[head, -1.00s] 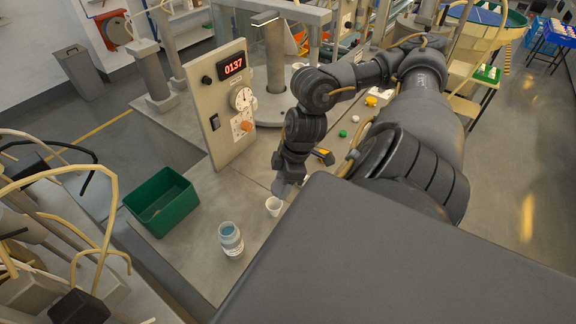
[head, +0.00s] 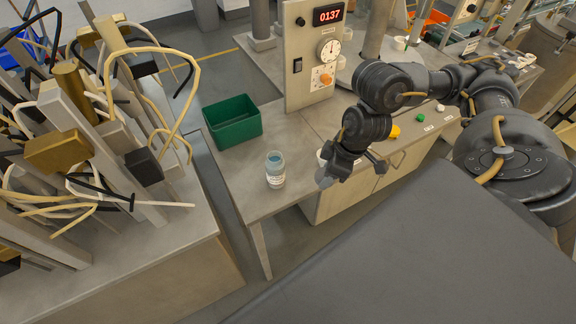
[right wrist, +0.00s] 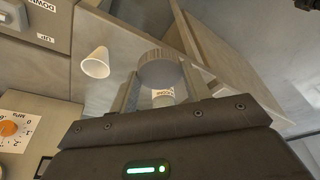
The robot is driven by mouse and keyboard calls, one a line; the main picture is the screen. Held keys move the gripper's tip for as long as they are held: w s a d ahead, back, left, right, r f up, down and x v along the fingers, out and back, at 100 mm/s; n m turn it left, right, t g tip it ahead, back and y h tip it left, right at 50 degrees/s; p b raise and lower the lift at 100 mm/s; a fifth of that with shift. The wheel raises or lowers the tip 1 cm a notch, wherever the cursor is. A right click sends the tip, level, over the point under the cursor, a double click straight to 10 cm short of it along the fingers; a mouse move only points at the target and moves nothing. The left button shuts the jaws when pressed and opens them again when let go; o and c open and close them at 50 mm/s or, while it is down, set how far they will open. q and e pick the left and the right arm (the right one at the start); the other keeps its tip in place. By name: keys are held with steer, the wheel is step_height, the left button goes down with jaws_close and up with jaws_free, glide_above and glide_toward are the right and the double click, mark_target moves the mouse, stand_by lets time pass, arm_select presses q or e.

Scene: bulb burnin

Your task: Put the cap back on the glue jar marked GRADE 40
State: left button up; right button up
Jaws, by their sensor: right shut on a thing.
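The glue jar (head: 276,170) stands upright and uncapped on the bench in the head view, with bluish content and a white label too small to read there. My right gripper (head: 350,172) is to the right of the jar and apart from it. In the right wrist view it is shut on a round grey cap (right wrist: 160,68), held between the two fingers. What the cap is over is partly hidden; a pale labelled thing (right wrist: 163,97), perhaps the jar, shows behind it. My left gripper is not in view.
A white cup (right wrist: 95,62) stands near the right gripper. A green bin (head: 232,122) and a control panel (head: 312,60) stand behind the jar. A rack with looping cables (head: 110,120) is at the left. Green and yellow small items lie farther right.

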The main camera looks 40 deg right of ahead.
steer(key=n+b, duration=0.2)
glide_toward(275, 163)
steer(key=s+a+f, duration=0.2)
steer(key=a+f, duration=0.1)
steer(key=f, duration=0.3)
steer(key=shift+n+g, duration=0.4)
steer(key=shift+n, duration=0.2)
steer(key=w+r, duration=0.2)
steer(key=w+a+r, duration=0.1)
steer(key=w+r, duration=0.1)
steer(key=shift+a+b, duration=0.2)
steer(key=shift+b, duration=0.1)
steer(key=shift+s+y, duration=0.1)
steer(key=shift+y, duration=0.2)
